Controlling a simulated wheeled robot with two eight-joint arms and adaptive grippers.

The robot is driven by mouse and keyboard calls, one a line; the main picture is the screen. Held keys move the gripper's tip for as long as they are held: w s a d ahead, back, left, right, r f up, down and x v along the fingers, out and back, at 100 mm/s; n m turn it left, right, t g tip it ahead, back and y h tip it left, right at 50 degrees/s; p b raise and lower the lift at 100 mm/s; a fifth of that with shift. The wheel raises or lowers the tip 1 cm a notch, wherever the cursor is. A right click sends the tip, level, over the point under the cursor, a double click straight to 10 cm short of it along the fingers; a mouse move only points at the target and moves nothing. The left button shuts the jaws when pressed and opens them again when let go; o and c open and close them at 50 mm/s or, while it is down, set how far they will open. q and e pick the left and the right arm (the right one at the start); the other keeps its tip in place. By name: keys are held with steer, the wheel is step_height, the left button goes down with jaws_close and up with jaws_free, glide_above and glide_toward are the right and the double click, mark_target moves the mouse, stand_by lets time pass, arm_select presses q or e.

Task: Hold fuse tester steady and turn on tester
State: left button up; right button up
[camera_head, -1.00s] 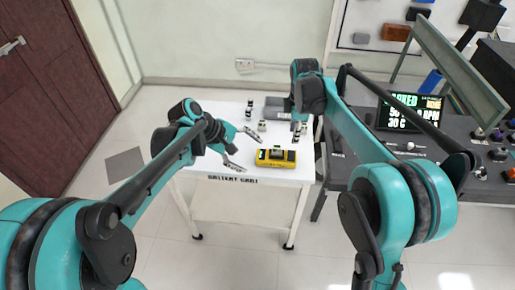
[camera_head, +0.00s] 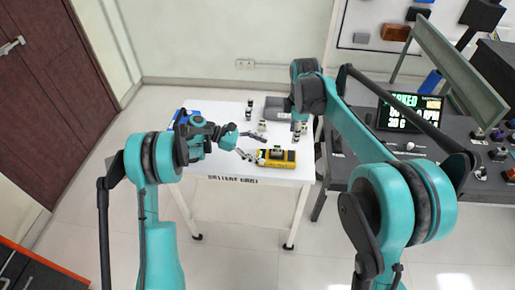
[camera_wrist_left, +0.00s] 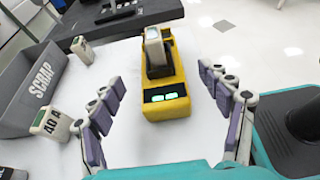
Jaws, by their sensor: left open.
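The yellow and black fuse tester (camera_head: 276,158) lies on the white cart (camera_head: 225,163). In the left wrist view the tester (camera_wrist_left: 168,98) has two lit green windows on its near face and a pale block (camera_wrist_left: 155,45) upright in its black top. My left gripper (camera_head: 257,147) is open just left of the tester. In its wrist view the spread fingers (camera_wrist_left: 165,105) flank the tester's near end, with gaps at both sides. My right gripper (camera_head: 298,130) points down behind the tester's right end; its fingers are too small to read.
A dark bench with a lit screen (camera_head: 410,112) adjoins on the right. Floor in front is clear.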

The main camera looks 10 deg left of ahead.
mark_target(270, 153)
arm_select(q)
steer(key=x, duration=0.6)
steer(key=shift+d+f, duration=0.1)
steer(key=shift+d, duration=0.15)
steer(key=c, duration=1.4)
arm_select(e)
steer(key=shift+c, duration=0.2)
arm_select(q)
steer(key=shift+o, duration=0.2)
arm_select(e)
steer(key=c, duration=0.5)
steer(key=shift+d+f+y, duration=0.2)
steer(key=shift+d+y, duration=0.1)
steer(key=shift+d, duration=0.15)
jaws_close()
steer(key=d+r+m+y, duration=0.1)
steer(key=d+r+y, duration=0.1)
steer(key=d+y, duration=0.6)
steer(key=shift+r+y, duration=0.25)
steer(key=shift+y, duration=0.05)
